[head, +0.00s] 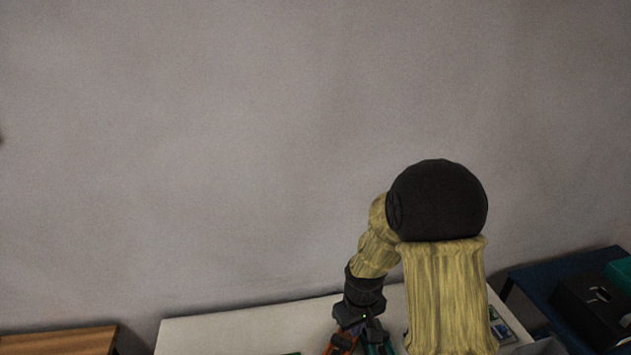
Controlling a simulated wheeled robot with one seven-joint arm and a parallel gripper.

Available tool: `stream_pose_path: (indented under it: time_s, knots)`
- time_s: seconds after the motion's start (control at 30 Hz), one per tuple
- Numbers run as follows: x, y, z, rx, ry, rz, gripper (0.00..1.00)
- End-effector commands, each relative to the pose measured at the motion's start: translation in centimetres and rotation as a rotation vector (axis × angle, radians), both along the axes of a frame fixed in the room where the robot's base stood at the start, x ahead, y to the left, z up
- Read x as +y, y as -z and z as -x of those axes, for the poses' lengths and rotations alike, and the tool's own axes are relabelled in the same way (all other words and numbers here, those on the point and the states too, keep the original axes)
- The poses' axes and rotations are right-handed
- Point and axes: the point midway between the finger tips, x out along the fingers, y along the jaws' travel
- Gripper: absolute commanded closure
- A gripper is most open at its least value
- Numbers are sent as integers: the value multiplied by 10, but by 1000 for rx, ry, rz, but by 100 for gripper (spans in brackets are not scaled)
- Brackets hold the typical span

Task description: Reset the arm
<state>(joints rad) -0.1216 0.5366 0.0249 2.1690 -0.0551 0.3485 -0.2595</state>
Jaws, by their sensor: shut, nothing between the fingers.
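My arm reaches down over a white table (240,328), with its yellow links and round black elbow in the lower right of the head view. My gripper (360,327) is at the bottom edge, low over the table, and shut with nothing held. Its fingertips are hard to make out at the picture's edge. An orange-red thing (340,345) and a teal thing (381,346) show right by the gripper. They are too cut off to tell what they are or whether they touch it.
A small green piece (291,353) shows at the bottom edge. A box-like item (500,328) is partly hidden behind my arm. A dark blue table (560,268) with a black box (592,308) stands right, a wooden surface (60,341) left. A bare grey wall is behind.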

Motion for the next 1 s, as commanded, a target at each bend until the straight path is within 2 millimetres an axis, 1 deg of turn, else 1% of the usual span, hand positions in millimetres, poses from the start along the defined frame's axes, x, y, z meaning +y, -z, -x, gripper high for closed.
stream_pose_path:
  time_s: [0.03, 0.2, 0.3, 0.43, 0.5, 0.63, 0.73, 1.0]
  knots:
    - [-7, -15, 9, -16, 40, -4, 100]
    - [-27, -53, 41, -58, 171, -19, 100]
    - [-37, -72, 63, -82, 251, -31, 100]
    - [-49, -92, 93, -113, 350, -47, 100]
    - [-53, -99, 107, -126, 394, -55, 100]
    - [-57, -105, 122, -139, 441, -65, 100]
    - [-58, -105, 125, -140, 452, -66, 100]
    - [-57, -105, 124, -139, 450, -66, 100]
